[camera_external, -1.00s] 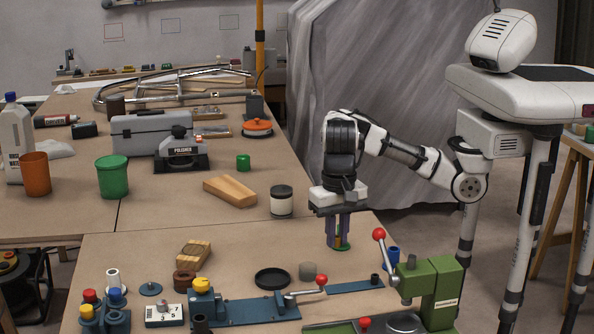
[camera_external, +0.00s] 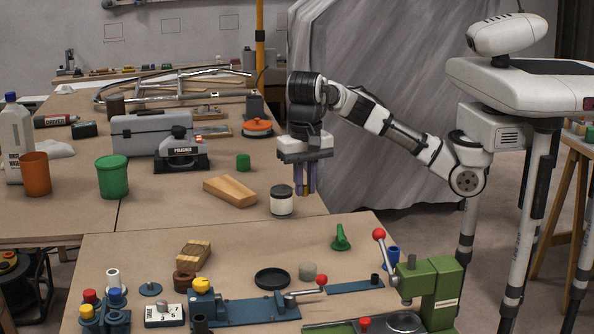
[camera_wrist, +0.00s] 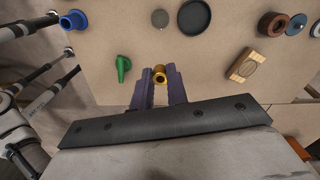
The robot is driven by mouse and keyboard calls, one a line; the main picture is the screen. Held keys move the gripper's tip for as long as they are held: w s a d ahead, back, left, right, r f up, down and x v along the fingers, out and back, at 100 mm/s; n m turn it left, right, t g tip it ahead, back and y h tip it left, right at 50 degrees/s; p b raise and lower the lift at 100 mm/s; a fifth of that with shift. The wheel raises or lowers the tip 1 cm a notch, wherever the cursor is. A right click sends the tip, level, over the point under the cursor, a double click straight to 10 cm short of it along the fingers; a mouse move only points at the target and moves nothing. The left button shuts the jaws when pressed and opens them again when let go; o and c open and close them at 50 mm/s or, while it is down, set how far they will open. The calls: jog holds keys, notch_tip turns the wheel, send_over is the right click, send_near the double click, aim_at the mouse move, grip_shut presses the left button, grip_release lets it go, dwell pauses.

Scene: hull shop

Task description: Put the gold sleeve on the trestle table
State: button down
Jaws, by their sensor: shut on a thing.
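The gold sleeve (camera_wrist: 160,76) is between the two purple fingers of my gripper (camera_wrist: 161,92), shut on it, in the wrist view. In the external view my gripper (camera_external: 305,187) hangs fingers down, above the far edge of the near worktop, just right of the black-lidded jar; only a gold sliver of the sleeve shows between the fingers. A table with splayed wooden trestle legs (camera_external: 563,190) is partly visible at the right edge.
The near worktop (camera_external: 230,250) holds a black dish (camera_external: 272,279), a wooden block (camera_external: 194,253) and a green press (camera_external: 430,290) with a red-knobbed lever. The far bench (camera_external: 70,205) carries the jar (camera_external: 281,202), a tan block (camera_external: 230,191), a toolbox and cups.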

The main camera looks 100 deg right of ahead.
jog(key=w+d+r+p, duration=0.1)
jog(key=w+d+p, duration=0.1)
jog(key=d, duration=2.1)
jog(key=s+d+p, duration=0.1)
jog(key=s+d, duration=0.3)
jog(key=d, duration=0.6)
jog(key=s+d+p, duration=0.1)
jog(key=s+d, duration=0.3)
jog(key=d, duration=0.7)
jog(key=f, duration=1.9)
jog(key=shift+w+a+f, duration=0.2)
jog(key=shift+w, duration=0.1)
jog(key=shift+f+b, duration=0.15)
jog(key=shift+b, duration=0.15)
jog(key=c, duration=1.4)
grip_release()
